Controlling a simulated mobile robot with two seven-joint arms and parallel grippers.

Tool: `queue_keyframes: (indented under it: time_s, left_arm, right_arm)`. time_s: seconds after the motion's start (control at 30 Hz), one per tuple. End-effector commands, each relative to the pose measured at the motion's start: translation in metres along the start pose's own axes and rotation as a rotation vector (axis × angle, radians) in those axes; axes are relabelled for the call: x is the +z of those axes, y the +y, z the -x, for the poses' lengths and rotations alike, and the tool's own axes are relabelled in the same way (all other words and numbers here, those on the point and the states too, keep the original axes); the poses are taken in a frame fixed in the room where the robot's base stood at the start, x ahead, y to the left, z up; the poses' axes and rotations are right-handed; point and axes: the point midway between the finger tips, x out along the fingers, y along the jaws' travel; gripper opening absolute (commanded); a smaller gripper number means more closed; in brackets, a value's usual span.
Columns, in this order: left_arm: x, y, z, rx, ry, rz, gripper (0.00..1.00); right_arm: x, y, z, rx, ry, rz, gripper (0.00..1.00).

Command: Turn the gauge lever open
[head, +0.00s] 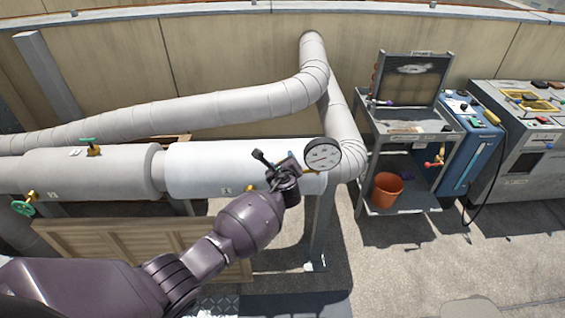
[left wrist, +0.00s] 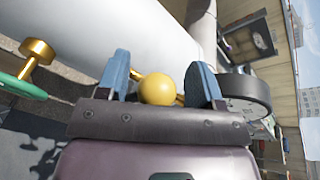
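The round white-faced gauge (head: 322,156) sits at the right end of the white pipe (head: 215,170). Its dark rim (left wrist: 246,92) is just right of my fingers in the left wrist view. My left gripper (head: 286,163) is in front of the pipe, beside the gauge. In the left wrist view its two blue fingers (left wrist: 160,82) are apart. A yellow ball knob (left wrist: 158,90) shows between them, with brass parts behind it and visible gaps at its sides. I cannot tell whether this knob belongs to the gauge lever, or how deep it lies. My right gripper is out of view.
Green-handled brass valves (head: 90,146) (head: 23,207) are on the pipe farther left; one green handle (left wrist: 20,88) shows in the wrist view. A grey cart (head: 408,128) holding an orange bucket (head: 387,190) stands right. Floor between pipe and cart is clear.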

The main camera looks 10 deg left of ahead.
Motion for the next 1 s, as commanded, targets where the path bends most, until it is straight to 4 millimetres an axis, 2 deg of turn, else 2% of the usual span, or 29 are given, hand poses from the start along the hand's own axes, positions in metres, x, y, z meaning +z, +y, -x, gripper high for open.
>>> queue_keyframes:
  time_s: [0.27, 0.47, 0.8, 1.0]
  left_arm:
    - [0.002, 0.001, 0.006, 0.001, -0.003, -0.001, 0.61]
    - [0.002, 0.001, 0.031, 0.001, -0.001, 0.001, 0.61]
    - [0.000, 0.000, 0.085, 0.001, 0.001, 0.001, 0.61]
    - [0.000, -0.001, 0.103, 0.000, 0.000, 0.000, 0.61]
  right_arm:
    - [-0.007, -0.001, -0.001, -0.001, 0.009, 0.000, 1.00]
    - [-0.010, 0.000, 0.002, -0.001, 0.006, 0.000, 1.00]
    - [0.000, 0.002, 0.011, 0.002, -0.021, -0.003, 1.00]
    - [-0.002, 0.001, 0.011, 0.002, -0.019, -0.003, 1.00]
